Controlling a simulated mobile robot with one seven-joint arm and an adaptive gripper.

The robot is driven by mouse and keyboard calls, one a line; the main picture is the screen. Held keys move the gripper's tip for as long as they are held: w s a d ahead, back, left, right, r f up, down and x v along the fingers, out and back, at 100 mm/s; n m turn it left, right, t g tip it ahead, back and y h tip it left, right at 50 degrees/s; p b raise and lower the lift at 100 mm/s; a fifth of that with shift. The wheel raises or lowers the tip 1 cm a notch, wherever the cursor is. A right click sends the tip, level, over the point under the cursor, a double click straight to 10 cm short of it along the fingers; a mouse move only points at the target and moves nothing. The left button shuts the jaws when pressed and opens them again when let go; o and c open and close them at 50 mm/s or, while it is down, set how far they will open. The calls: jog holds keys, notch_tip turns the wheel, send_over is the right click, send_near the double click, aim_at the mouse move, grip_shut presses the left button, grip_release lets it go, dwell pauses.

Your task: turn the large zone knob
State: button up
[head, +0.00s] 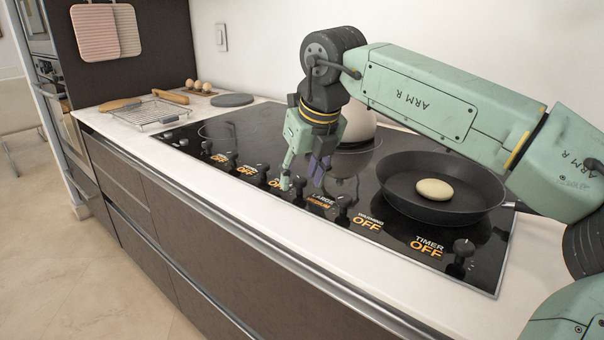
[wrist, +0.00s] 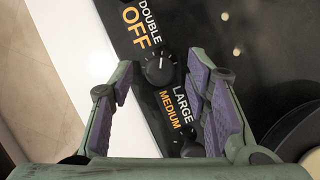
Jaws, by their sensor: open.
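A row of black knobs with printed labels runs along the front of the black cooktop. A black knob (wrist: 160,67) with a white pointer line sits between the "DOUBLE OFF" and "LARGE MEDIUM" labels in the wrist view. Another knob (wrist: 190,148), partly hidden, lies below the "LARGE MEDIUM" label, and in the head view (head: 343,208) it stands to the right of that label. I cannot tell for sure which of the two belongs to it. My gripper (head: 304,180) is open above the front of the cooktop, its purple-padded fingers either side of the upper knob in the wrist view (wrist: 162,75); contact is unclear.
A black pan (head: 465,180) holding a pale round item (head: 434,189) stands on the right of the cooktop. A pale round pot (head: 360,123) stands behind my gripper. A wire rack (head: 155,113) and eggs (head: 198,85) are at the far left. The counter's front strip is clear.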

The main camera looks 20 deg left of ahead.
jog(key=shift+r, duration=0.1)
jog(key=v, duration=1.1)
jog(key=shift+d+r, duration=0.2)
jog(key=shift+r, duration=0.15)
jog(key=shift+s, duration=0.15)
